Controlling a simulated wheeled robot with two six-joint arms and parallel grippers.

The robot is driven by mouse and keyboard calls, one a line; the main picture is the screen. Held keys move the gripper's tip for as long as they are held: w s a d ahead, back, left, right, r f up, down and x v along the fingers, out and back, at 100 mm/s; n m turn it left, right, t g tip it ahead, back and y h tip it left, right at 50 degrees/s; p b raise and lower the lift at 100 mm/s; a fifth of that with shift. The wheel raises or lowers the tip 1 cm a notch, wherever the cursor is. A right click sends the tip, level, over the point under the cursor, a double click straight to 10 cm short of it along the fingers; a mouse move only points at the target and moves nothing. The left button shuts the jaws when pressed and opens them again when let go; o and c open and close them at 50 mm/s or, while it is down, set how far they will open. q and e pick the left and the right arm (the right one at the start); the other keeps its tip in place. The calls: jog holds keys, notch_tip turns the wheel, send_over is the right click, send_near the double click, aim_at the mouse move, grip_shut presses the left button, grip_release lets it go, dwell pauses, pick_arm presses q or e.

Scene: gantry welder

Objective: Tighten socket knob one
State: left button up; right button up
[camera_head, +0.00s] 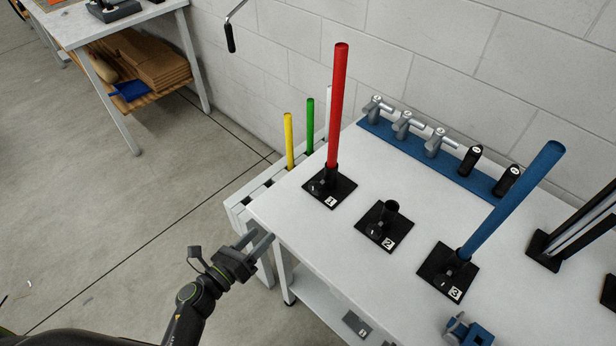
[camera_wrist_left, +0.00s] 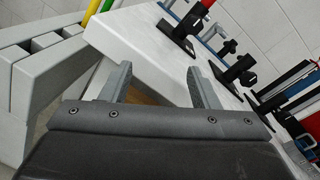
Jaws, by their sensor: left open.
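Socket one (camera_head: 337,197) is a black square base labelled 1 with a dark tube and a small dark knob at its side. A red pole (camera_head: 337,105) stands nearly upright in it. My left gripper (camera_head: 260,240) is open and empty, off the table's left corner and apart from socket one. In the left wrist view its two fingers (camera_wrist_left: 162,85) frame the table edge, with socket one (camera_wrist_left: 178,38) beyond to the upper right. I cannot tell how tight the knob is. My right gripper is not in view.
Socket two (camera_head: 379,228) is empty; socket three (camera_head: 437,273) holds a tilted blue pole (camera_head: 514,197). Several clamps and black handles stand on a blue strip (camera_head: 397,148) at the table's back. A slotted rack (camera_head: 238,205) with yellow (camera_head: 288,140) and green poles (camera_head: 309,125) adjoins the white table (camera_head: 300,235).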

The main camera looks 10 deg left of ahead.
pick_arm(q)
notch_tip(320, 180, up, 4)
jog(key=d+r+m+h, duration=0.1)
jog(key=d+m+h, duration=0.1)
jog(key=m, duration=0.2)
jog(key=p, duration=0.2)
send_near(313, 190)
jog(key=shift+w+d+r+m+g, duration=0.3)
jog(key=shift+w+r+m, duration=0.1)
jog(key=shift+w, duration=0.1)
jog(key=x, duration=0.9)
jog(key=shift+w+f+p, duration=0.2)
jog(key=shift+f+p, duration=0.1)
jog(key=shift+p, duration=0.05)
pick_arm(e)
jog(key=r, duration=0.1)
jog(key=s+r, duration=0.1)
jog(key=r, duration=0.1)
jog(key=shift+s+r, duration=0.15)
pick_arm(q)
jog(key=shift+c, duration=0.4)
